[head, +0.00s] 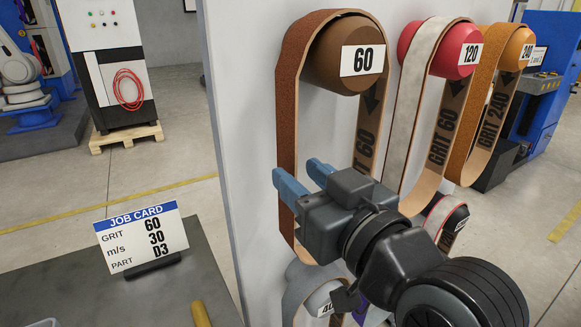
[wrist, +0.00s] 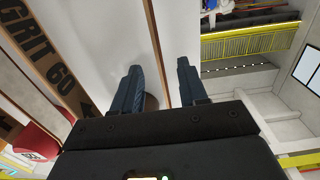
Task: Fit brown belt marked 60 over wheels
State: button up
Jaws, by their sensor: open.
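The brown belt marked GRIT 60 (head: 288,110) hangs as a long loop from a brown peg labelled 60 (head: 335,62) on a pale panel. Its printed strand also shows at the left of the wrist view (wrist: 42,62). My gripper (head: 306,178) is at the lower part of this loop, its blue fingers apart. In the head view one finger overlaps the belt's left strand and the other lies inside the loop's outline. In the wrist view a thin brown edge runs between my open fingers (wrist: 160,75), apparently that strand edge-on. No machine wheels can be made out.
A red peg labelled 120 (head: 467,50) and an orange peg labelled 240 (head: 519,48) hold belts to the right. More belts hang below, partly behind my arm. A job card (head: 142,237) reading grit 60 stands on the grey table (head: 60,275) at left.

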aim_at(296, 173)
jog(key=shift+x, duration=1.85)
